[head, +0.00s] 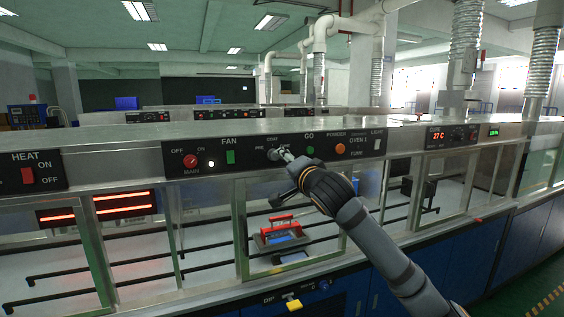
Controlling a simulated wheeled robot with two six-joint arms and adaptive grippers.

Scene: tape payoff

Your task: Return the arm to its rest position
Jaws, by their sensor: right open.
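My right arm (385,255) comes in from the lower right and reaches up to the oven's control panel (250,152). My right gripper (284,154) is at its end, open, with its fingertips at or just in front of a dark round knob (272,154) between the green FAN switch (230,157) and the green GO button (310,150). I cannot tell whether the fingertips touch the knob, as they partly cover it. My left gripper is not in view.
Below the panel, glass-fronted bays hold dark rails and a red-handled carrier (277,222) with a blue item in it. Glowing red heaters (123,202) are at the left. A yellow handle (293,303) sits low in front. Open floor lies at the lower right.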

